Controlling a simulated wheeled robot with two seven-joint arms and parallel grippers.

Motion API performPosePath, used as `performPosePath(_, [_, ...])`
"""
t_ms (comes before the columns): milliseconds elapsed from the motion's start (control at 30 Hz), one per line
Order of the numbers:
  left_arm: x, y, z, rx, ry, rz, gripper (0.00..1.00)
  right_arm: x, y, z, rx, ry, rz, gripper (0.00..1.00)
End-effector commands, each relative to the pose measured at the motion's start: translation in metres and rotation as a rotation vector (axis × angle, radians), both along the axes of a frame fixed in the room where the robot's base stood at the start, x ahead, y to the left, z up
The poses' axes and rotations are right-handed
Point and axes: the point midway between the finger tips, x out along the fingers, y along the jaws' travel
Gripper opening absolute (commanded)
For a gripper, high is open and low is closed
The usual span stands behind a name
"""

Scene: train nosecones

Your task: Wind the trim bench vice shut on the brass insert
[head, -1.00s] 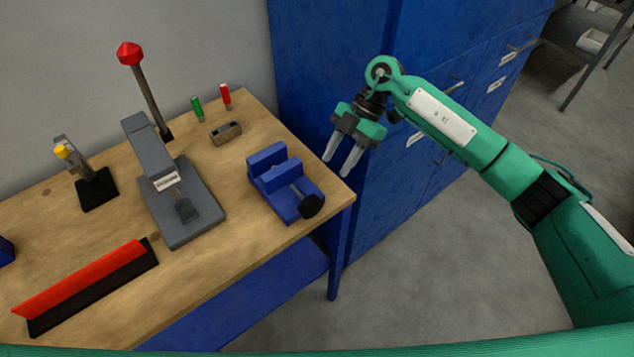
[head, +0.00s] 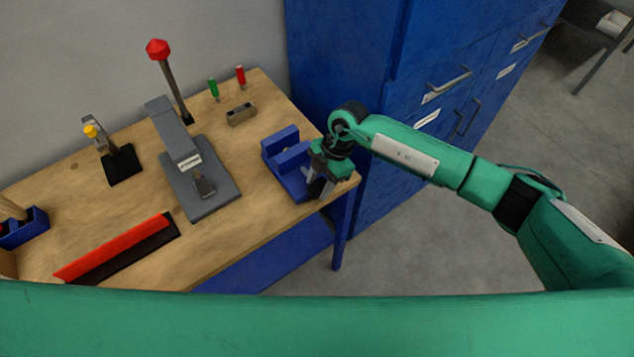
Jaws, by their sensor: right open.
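The blue bench vice (head: 280,150) sits at the right end of the wooden bench, with a gap between its two upright jaws. I cannot make out a brass insert in that gap. My right gripper (head: 319,191) is open and points down at the front right end of the vice, with its fingers around or close beside where the black handle knob is. The gripper hides the knob, so I cannot tell whether the fingers touch it. My left gripper is not in view.
A red and black strip tool (head: 125,246) lies at the front. Blue cabinets (head: 345,65) rise behind my right arm.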

Motion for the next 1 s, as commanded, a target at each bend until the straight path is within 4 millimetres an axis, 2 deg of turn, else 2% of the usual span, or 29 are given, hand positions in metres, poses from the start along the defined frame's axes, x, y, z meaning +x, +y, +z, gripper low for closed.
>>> performPosePath(200, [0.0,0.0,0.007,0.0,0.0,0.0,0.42,-0.004,0.006,-0.017,0.001,0.001,-0.001,0.42])
performPosePath(500, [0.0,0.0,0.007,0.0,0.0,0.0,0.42,-0.004,0.007,-0.02,0.0,0.0,-0.001,0.42])
performPosePath(567, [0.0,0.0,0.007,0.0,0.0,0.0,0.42,-0.004,0.007,-0.02,0.0,0.0,-0.001,0.32])
performPosePath(733, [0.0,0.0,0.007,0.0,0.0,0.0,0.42,-0.004,0.007,-0.02,0.0,0.0,-0.001,0.0])
performPosePath(1000, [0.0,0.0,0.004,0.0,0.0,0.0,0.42,-0.004,0.006,-0.02,0.019,0.012,-0.002,0.0])
